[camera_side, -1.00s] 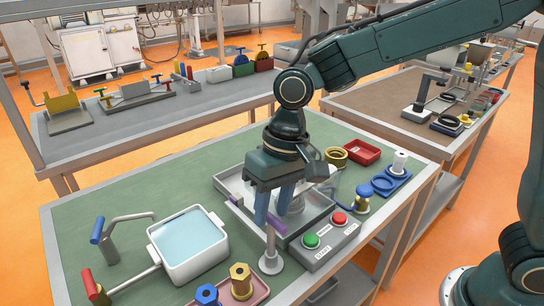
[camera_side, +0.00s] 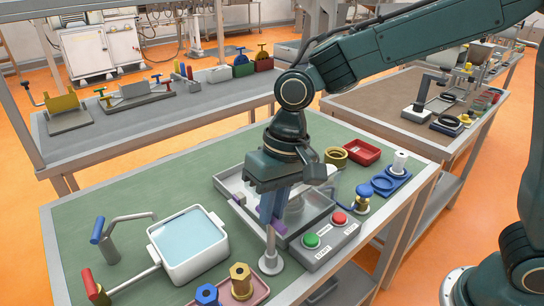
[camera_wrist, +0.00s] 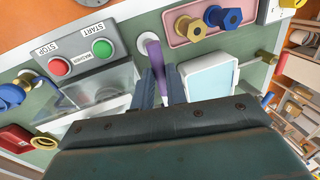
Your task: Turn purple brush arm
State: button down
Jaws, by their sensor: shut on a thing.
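The purple brush arm (camera_side: 267,213) sits on top of a grey post with a round foot (camera_side: 271,260) at the front of the green table. In the wrist view the purple arm (camera_wrist: 154,55) runs from the white round foot back between my two blue-grey fingers. My gripper (camera_side: 276,210) points down and is shut on the purple arm; its fingers (camera_wrist: 160,76) flank it on both sides. A purple end (camera_side: 238,198) shows left of the fingers over the grey tray. The middle of the arm is partly hidden by my gripper.
A grey tray (camera_side: 226,184) with a clear cover lies behind the post. A box with a green and a red button (camera_side: 325,236) stands close on the right. A white basin (camera_side: 162,255) is left; a pink tray with bolts (camera_side: 259,293) is in front.

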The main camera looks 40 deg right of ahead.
jog(key=m, duration=0.4)
jog(key=shift+t, duration=0.3)
jog(key=shift+s+m+t+h, duration=0.1)
jog(key=shift+m+t+h, duration=0.25)
jog(key=shift+m, duration=1.75)
jog(key=c, duration=1.4)
grip_release()
jog(key=shift+r, duration=0.15)
